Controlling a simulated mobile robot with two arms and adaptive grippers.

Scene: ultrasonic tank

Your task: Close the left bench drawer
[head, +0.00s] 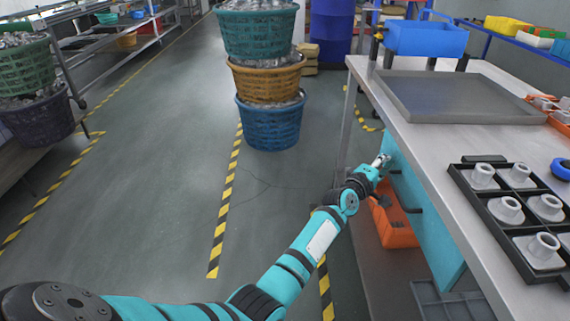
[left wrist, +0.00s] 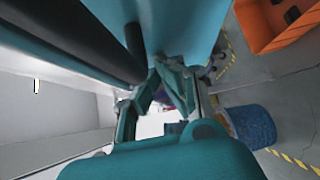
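The teal drawer fronts (head: 428,228) are under the left edge of the steel bench, with dark bar handles (head: 411,207) on their outer face. My left gripper (head: 381,161) is at the far end of these fronts, close to the teal face. The bench edge hides most of the drawers, and I cannot tell how far the left one stands out. In the left wrist view, a teal surface (left wrist: 185,25) and a dark bar (left wrist: 85,40) are close in front of the gripper's fingers (left wrist: 157,85). Whether the fingers touch the bar is unclear. My right gripper is out of view.
The bench top (head: 430,145) carries a grey tray (head: 455,97), a blue bin (head: 425,39) and a black rack (head: 508,227) of grey parts. An orange crate (head: 392,225) is below the bench. Stacked baskets (head: 270,125) stand on the floor; the aisle left of my arm is clear.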

